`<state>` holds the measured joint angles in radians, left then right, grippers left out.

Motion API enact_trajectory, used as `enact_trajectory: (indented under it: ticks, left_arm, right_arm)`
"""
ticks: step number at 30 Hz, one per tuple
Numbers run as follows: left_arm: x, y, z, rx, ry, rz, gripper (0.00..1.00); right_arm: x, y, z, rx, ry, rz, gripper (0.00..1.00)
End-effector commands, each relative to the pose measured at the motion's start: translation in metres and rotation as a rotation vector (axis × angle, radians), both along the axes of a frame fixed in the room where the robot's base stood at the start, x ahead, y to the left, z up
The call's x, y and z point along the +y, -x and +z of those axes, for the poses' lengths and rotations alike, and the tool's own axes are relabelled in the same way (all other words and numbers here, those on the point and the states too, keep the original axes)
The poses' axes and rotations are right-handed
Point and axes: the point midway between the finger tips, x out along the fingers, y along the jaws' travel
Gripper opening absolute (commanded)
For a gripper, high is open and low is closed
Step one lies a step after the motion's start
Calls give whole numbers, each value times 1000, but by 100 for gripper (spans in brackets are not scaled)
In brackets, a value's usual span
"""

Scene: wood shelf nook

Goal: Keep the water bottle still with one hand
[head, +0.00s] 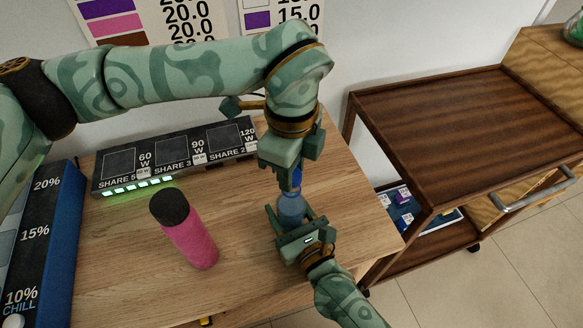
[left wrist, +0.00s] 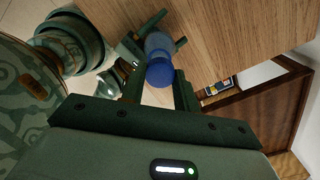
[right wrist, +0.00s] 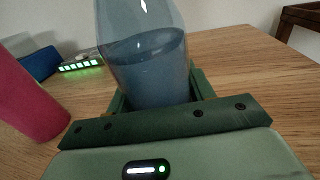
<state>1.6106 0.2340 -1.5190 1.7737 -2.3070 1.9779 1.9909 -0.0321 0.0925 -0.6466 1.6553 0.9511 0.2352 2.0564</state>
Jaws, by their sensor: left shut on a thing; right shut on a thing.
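The translucent blue water bottle (head: 291,207) stands upright near the front right of the wooden table. Its blue cap (left wrist: 160,74) is at the top. My left gripper (head: 295,187) reaches down from above and is shut on the cap; its two fingers lie on either side of the cap in the left wrist view. My right gripper (head: 296,220) comes from the front, low down, and is shut around the bottle's body. In the right wrist view the bottle (right wrist: 150,68) fills the space between its fingers, with liquid inside. The fingertips are partly hidden behind the bottle.
A pink bottle with a black lid (head: 190,232) stands to the left. A dark panel with green lights (head: 173,157) lies along the table's back, and a blue box (head: 62,235) stands at the left edge. A dark wood cart (head: 440,115) stands right of the table.

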Motion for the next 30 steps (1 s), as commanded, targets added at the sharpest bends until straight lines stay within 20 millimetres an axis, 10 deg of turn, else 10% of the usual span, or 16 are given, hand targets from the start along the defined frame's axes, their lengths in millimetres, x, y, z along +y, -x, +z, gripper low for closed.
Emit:
enact_trajectory:
  ticks: [25, 26, 30]
  left_arm:
    - [0, 0, 40, 1, 0, 0, 3]
    - [0, 0, 40, 1, 0, 0, 3]
    - [0, 0, 40, 1, 0, 0, 3]
  right_arm:
    - [0, 0, -1, 1, 0, 0, 0]
    - [0, 0, -1, 1, 0, 0, 61]
    - [0, 0, 0, 1, 0, 0, 78]
